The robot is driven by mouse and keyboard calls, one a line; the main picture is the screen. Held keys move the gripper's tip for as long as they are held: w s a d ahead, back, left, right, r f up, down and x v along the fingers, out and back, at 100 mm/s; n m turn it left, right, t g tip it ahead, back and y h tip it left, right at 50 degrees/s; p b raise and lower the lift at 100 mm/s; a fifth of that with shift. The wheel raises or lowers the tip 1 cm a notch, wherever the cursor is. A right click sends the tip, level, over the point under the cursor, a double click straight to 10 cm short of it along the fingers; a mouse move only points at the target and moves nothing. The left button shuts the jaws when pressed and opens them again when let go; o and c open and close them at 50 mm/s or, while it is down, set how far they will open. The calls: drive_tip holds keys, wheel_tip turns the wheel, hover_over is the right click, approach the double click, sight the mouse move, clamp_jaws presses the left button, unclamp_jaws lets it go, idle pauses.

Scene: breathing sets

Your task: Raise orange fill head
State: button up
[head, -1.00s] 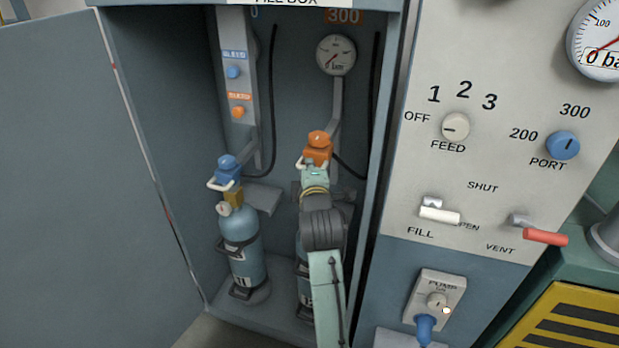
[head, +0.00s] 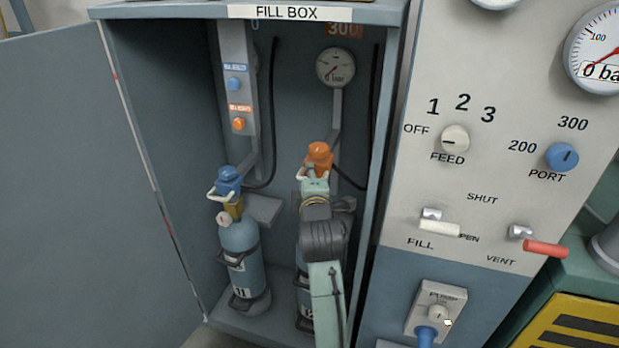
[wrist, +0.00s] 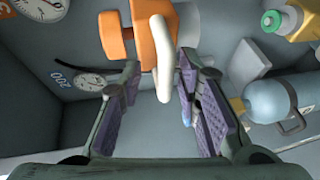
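The orange fill head (head: 319,153) is in the right half of the fill box, above the bottle labelled 12 (head: 305,284). In the wrist view the orange fill head (wrist: 116,36) lies beyond the fingers, and its cream handle (wrist: 163,55) reaches down between them. My gripper (head: 314,186) is directly below and in front of the head in the head view. In the wrist view my gripper (wrist: 160,80) is open, with a purple-padded finger on each side of the handle and visible gaps. The head's lower connection is hidden behind my gripper.
A blue fill head (head: 228,176) sits on bottle 11 (head: 240,262) to the left. Blue (head: 234,84) and orange (head: 238,124) bleed buttons are on a post. Black hoses hang inside. The open door (head: 75,180) and control panel (head: 480,215) flank the box.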

drive_tip(key=s+r, duration=0.1)
drive_tip(key=s, duration=0.6)
drive_tip(key=shift+s+d+r, duration=0.15)
drive_tip(key=shift+d+r, duration=0.05)
drive_tip(key=shift+d, duration=0.1)
